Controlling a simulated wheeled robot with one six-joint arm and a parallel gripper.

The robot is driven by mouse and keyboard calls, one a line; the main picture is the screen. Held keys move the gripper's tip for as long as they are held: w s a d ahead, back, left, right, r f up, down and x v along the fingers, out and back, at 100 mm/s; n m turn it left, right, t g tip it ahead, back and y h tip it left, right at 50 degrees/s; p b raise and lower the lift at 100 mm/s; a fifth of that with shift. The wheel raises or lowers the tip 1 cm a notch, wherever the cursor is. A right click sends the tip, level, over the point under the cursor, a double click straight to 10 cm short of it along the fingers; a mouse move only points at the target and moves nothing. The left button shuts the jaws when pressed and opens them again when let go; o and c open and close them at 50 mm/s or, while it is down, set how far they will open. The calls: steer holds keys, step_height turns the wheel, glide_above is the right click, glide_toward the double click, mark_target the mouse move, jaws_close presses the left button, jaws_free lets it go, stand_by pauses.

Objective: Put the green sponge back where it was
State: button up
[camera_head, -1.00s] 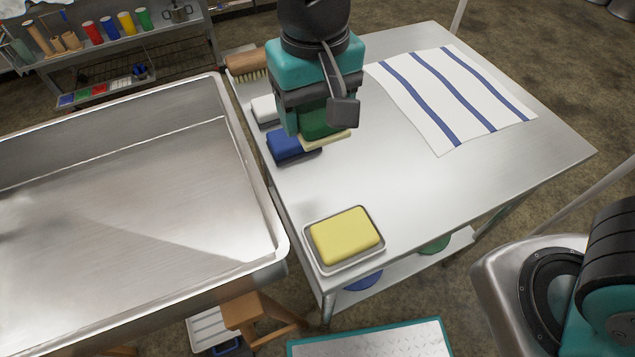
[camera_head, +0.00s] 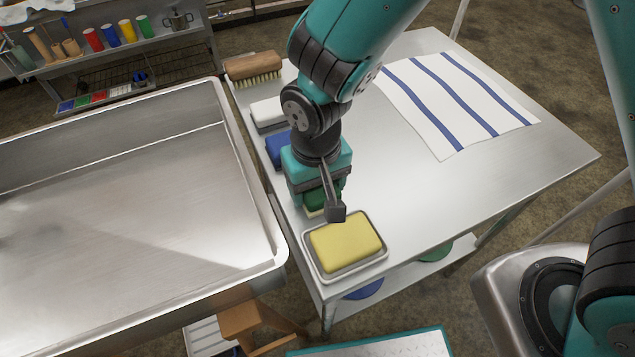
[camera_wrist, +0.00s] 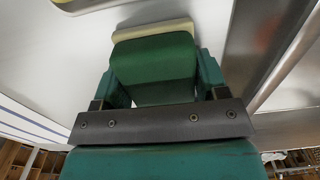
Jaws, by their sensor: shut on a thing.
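My gripper (camera_head: 319,201) is shut on the green sponge (camera_head: 314,197), which has a pale yellow layer underneath. In the wrist view the green sponge (camera_wrist: 153,62) sits between the two teal fingers (camera_wrist: 155,85). In the head view my gripper hides much of it. It is over the steel table, just behind the yellow sponge (camera_head: 345,242), which lies in a shallow metal tray (camera_head: 330,278). Whether the green sponge touches the table cannot be told. A blue sponge (camera_head: 277,150) lies behind my gripper, partly hidden by it.
A white sponge (camera_head: 268,112) and a wooden brush (camera_head: 254,67) lie along the table's left edge. A striped cloth (camera_head: 455,100) covers the back right. A large steel pan (camera_head: 120,200) stands close at the left. The steel table (camera_head: 430,195) is clear at the right.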

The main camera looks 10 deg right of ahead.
steer(key=shift+f, duration=0.2)
steer(key=o, duration=0.9)
steer(key=shift+r, duration=0.1)
steer(key=shift+r, duration=0.1)
step_height(320, 180, up, 12)
steer(key=s+d+r+n+y, duration=0.4)
steer(key=s+d+r, duration=0.5)
steer(key=s+d, duration=0.1)
steer(key=shift+r+p, duration=0.15)
steer(key=shift+p, duration=0.3)
